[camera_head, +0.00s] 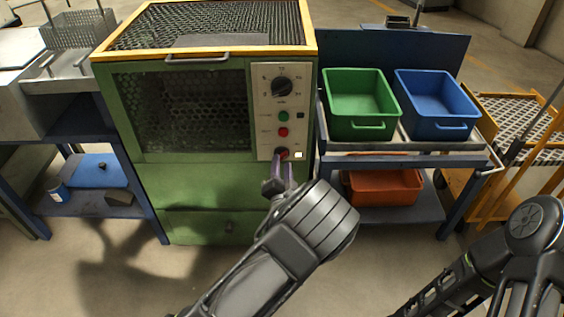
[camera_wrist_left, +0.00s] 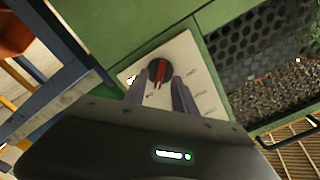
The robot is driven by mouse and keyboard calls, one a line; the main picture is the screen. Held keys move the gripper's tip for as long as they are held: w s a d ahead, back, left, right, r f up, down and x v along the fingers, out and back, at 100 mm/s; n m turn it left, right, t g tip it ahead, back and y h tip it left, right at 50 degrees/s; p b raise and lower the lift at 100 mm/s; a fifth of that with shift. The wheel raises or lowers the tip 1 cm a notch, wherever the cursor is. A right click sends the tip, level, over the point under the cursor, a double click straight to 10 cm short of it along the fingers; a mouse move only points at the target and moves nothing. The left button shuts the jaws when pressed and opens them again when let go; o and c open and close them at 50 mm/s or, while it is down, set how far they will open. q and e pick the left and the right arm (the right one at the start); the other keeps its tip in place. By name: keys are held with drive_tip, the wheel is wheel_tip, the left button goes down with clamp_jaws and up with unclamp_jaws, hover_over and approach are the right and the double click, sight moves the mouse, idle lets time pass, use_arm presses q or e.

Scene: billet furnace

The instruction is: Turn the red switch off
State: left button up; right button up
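The red switch (camera_head: 283,153) is a black round knob with a red handle, low on the pale control panel (camera_head: 263,132) of the green furnace. It shows larger in the left wrist view (camera_wrist_left: 158,70), where its red handle points roughly along the fingers. My left gripper (camera_head: 279,170) is at the switch, with its fingers (camera_wrist_left: 160,82) apart, one on each side of the knob. I cannot tell whether the fingers touch it. The right arm shows at the lower right of the head view, but its gripper does not show.
Above the switch are a red button (camera_head: 283,132), a green button (camera_head: 284,116) and a black dial (camera_head: 281,86). A white lamp (camera_head: 298,155) sits beside the switch. Right of the furnace, a cart holds a green bin (camera_head: 357,128) and a blue bin (camera_head: 437,128).

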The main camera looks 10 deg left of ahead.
use_arm(q)
drive_tip(key=shift+x, duration=1.2)
clamp_jaws()
